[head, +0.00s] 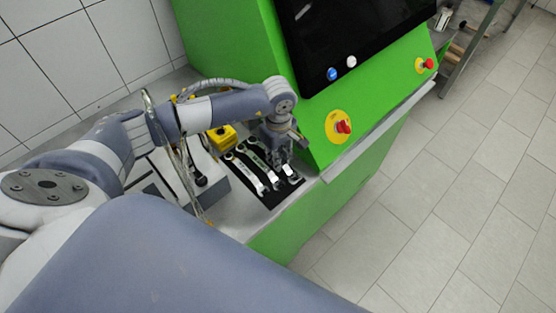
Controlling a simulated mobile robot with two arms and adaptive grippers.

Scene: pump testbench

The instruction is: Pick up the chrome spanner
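Several silvery spanners lie side by side on a black mat (267,200) on the bench ledge. The left spanner (246,172) and the middle spanner (260,165) show most of their length. The right spanner (292,172) is largely hidden by my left gripper, with only its near end showing. All look metallic, so I cannot tell by finish which one is the chrome spanner. My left gripper (281,163) points down over the right side of the mat, at the right spanner. Its fingers are too small to show whether they are open or touching it. My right gripper is out of view.
A green machine with a dark screen (350,40) rises behind the mat. Its red emergency stop (343,127) is right of my gripper. A yellow box (222,137) and a grey-white box (208,188) stand left of the spanners.

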